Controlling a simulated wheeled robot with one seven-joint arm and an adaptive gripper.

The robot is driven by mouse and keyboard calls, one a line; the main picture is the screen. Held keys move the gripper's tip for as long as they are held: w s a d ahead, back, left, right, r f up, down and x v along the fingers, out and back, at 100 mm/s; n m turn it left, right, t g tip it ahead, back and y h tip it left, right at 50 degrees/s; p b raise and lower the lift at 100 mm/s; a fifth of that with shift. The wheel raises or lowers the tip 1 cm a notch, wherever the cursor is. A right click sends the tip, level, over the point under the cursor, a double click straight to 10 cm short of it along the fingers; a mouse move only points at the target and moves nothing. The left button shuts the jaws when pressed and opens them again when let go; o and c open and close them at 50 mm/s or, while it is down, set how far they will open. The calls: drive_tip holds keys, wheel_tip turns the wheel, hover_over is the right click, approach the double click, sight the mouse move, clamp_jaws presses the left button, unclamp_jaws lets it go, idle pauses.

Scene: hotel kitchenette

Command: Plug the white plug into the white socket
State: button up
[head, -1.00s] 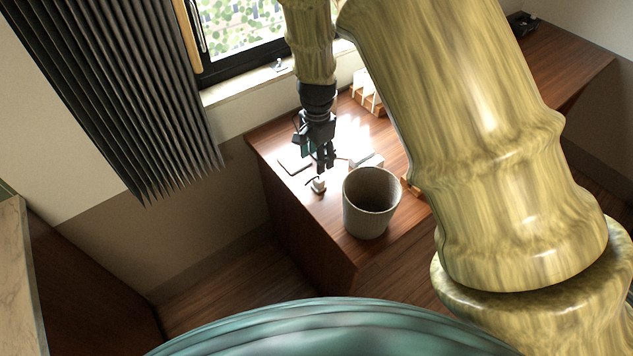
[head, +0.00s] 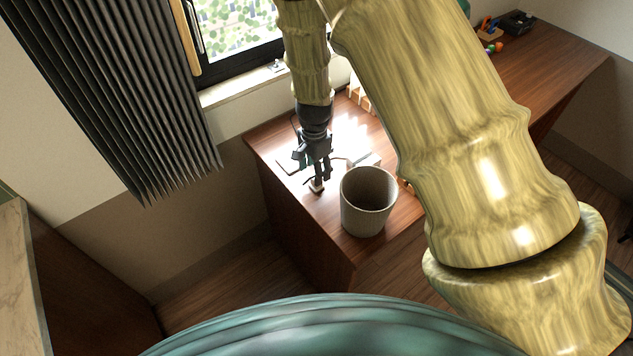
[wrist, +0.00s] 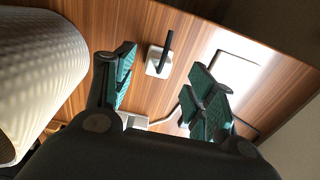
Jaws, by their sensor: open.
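The white plug (head: 317,188), a small white block with a dark upright part, sits on the wooden desk near its left side. In the wrist view the plug (wrist: 158,62) lies between and beyond the two teal-padded fingers, touching neither as far as I can see. My gripper (head: 319,176) points down just above the plug, and in the wrist view my gripper (wrist: 165,78) is open and empty. A white block (head: 368,160), seemingly the socket, lies behind the bin; it is partly hidden behind my gripper in the wrist view (wrist: 134,120).
A ribbed grey bin (head: 366,205) stands close to the right of the plug. A flat dark-edged item (head: 288,165) lies to the left on the desk (head: 310,225).

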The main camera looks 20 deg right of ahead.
drive_tip(key=shift+f, duration=0.15)
drive_tip(key=shift+d+f+p, duration=0.25)
drive_tip(key=shift+f+p, duration=0.45)
drive_tip(key=shift+f, duration=0.35)
drive_tip(key=shift+w+f+p, duration=0.1)
drive_tip(key=shift+f+p, duration=0.3)
drive_tip(key=shift+f, duration=1.05)
drive_tip(key=c, duration=1)
drive_tip(key=shift+c, duration=0.2)
drive_tip(key=shift+r, duration=0.15)
